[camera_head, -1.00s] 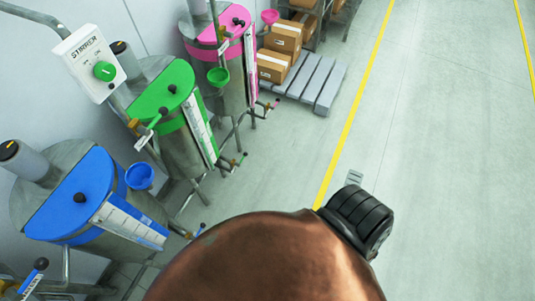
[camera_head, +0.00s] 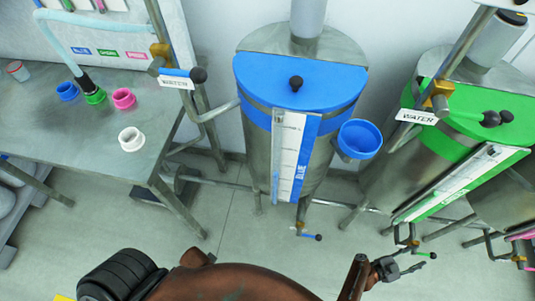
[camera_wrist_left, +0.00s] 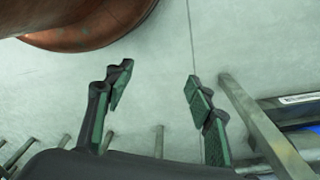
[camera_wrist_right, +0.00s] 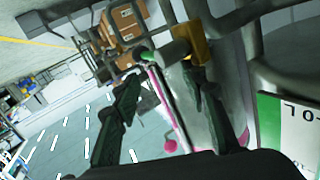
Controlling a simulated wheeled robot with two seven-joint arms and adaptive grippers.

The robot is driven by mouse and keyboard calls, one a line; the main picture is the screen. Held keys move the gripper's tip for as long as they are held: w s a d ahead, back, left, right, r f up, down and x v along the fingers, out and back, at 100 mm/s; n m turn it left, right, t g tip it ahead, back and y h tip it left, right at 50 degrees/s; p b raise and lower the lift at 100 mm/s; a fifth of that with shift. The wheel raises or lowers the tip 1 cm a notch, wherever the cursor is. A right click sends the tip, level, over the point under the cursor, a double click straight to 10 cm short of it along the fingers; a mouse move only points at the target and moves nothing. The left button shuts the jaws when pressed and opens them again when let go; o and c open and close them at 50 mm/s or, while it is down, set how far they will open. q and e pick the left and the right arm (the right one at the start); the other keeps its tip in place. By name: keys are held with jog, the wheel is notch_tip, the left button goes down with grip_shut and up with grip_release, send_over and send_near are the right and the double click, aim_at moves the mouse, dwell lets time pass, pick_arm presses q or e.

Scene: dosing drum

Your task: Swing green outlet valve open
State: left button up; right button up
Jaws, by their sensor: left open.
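The green drum (camera_head: 440,145) stands at the right of the head view. Its outlet valve (camera_head: 408,246) is low at its front, with a green-tipped handle (camera_head: 432,255) pointing right. My right gripper (camera_head: 398,271) is just below this valve. In the right wrist view, the fingers of my right gripper (camera_wrist_right: 163,80) are apart. The green handle tip (camera_wrist_right: 147,56) and brass valve body (camera_wrist_right: 191,42) show just beyond the fingertips; contact cannot be told. My left gripper (camera_wrist_left: 152,82) is open and empty over the floor in the left wrist view; the head view does not show it.
The blue drum (camera_head: 300,80) with its funnel (camera_head: 360,139) stands left of the green drum. A metal table (camera_head: 110,145) holding coloured rings is at the left. Drum legs and pipes crowd the valve area. Floor in front is clear.

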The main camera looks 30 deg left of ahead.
aim_at(431, 256)
jog(key=w+d+m+g+h+b, duration=0.1)
jog(key=d+b, duration=0.1)
jog(key=w+d+f+m+g+h+b, duration=0.1)
jog(key=w+d+b, duration=0.1)
jog(key=w+d+f+m+g+h+b, duration=0.1)
jog(key=d+m+b, duration=0.1)
jog(key=shift+w+d+f+h, duration=0.25)
jog(key=shift+w+d+h, duration=0.05)
jog(key=shift+w+h, duration=0.1)
pick_arm(q)
jog(key=shift+w+d+t+h, duration=0.4)
jog(key=shift+w+d+t, duration=0.2)
jog(key=shift+w+d, duration=0.75)
pick_arm(e)
jog(key=shift+w+d+r, duration=0.15)
jog(key=shift+w+d, duration=0.2)
jog(key=shift+d, duration=0.25)
pick_arm(q)
jog(key=shift+a, duration=0.1)
pick_arm(e)
jog(key=shift+c, duration=0.4)
grip_shut()
